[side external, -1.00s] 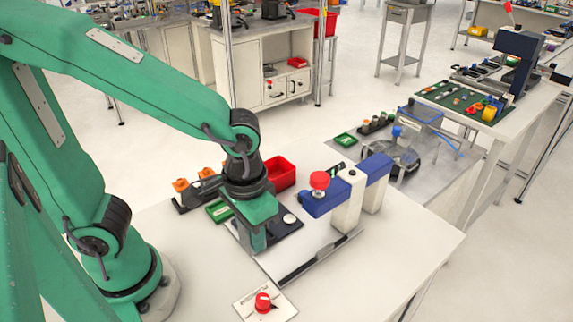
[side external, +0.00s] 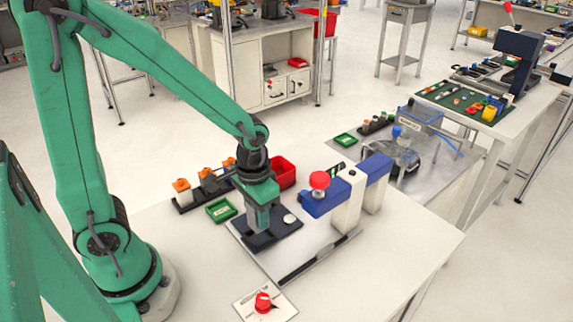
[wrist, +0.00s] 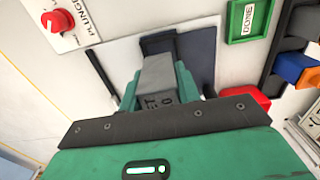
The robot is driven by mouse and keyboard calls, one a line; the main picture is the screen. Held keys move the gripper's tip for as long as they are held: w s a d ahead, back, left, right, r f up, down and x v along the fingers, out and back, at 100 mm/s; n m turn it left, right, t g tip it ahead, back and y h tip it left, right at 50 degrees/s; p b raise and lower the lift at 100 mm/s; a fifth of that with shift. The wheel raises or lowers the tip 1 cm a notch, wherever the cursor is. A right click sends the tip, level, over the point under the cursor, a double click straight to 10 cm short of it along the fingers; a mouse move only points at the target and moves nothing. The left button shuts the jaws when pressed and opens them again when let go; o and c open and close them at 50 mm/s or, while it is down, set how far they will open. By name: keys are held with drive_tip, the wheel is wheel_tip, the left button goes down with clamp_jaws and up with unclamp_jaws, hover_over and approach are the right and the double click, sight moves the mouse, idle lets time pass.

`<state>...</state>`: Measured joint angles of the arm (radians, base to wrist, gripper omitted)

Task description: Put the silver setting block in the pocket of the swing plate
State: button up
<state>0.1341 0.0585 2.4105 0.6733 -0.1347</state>
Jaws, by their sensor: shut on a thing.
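My gripper (side external: 261,226) is shut on the silver setting block (wrist: 158,77). The wrist view shows the block as a grey bar with dark lettering, held between the green fingers. In the side view I cannot make the block out from the fingers. The dark swing plate (side external: 286,232) lies on the bench under my gripper, with a round pale disc (side external: 289,219) near its right side. It also shows in the wrist view (wrist: 198,50), beyond the block. The block's far end overlaps a darker part of it. The pocket and any contact cannot be told.
A blue and white press with a red knob (side external: 319,180) stands right of the plate. A red bin (side external: 284,172), a green tray (side external: 221,211) and an orange-capped rack (side external: 181,184) are behind. A red-button panel (side external: 263,302) sits in front. The front right bench is clear.

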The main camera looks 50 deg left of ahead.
drive_tip(key=shift+w+a+f, duration=0.1)
drive_tip(key=shift+w+a, duration=0.05)
drive_tip(key=shift+f, duration=0.1)
drive_tip(key=shift+f, duration=1.9)
drive_tip(key=shift+f, duration=0.15)
drive_tip(key=o, duration=1.1)
drive_tip(key=shift+o, duration=0.2)
